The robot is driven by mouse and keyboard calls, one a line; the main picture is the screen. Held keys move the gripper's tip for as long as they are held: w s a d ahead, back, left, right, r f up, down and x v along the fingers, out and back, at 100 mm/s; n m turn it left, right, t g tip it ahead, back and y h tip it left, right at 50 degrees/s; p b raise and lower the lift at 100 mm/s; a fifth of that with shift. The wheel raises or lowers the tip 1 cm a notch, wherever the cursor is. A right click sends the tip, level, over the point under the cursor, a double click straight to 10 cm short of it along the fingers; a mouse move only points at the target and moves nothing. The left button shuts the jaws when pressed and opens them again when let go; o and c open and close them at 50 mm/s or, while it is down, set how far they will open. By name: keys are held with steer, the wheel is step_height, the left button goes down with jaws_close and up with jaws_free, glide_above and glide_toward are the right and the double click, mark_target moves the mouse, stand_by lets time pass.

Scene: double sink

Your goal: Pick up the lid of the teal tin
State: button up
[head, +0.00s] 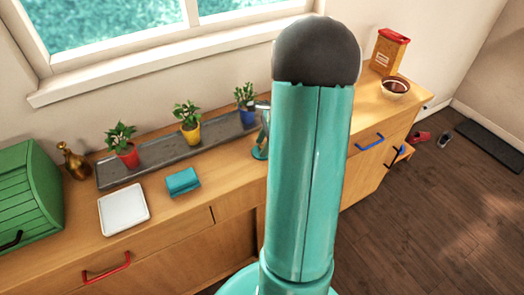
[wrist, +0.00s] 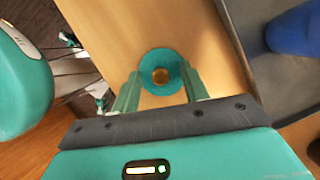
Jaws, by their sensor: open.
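The round teal tin (wrist: 148,60) shows from above in the wrist view, with a brass-coloured round knob (wrist: 161,76) at the middle of its lid. It stands on the wooden counter. My gripper (wrist: 160,84) is open and empty, with a finger on each side of the tin in this view. The height left between fingertips and lid cannot be told. In the head view, the tin (head: 260,153) shows only in part beside my arm, which hides much of that area.
A grey tray (head: 150,167) holds potted plants; its blue pot (wrist: 292,32) stands right of the tin in the wrist view. A folded teal cloth (head: 183,181), a white plate (head: 123,209) and a green bread box (head: 28,200) lie left. A bowl (head: 395,88) stands far right.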

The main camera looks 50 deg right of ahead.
steer(key=shift+c, duration=0.3)
jaws_close()
steer(key=shift+r, duration=0.15)
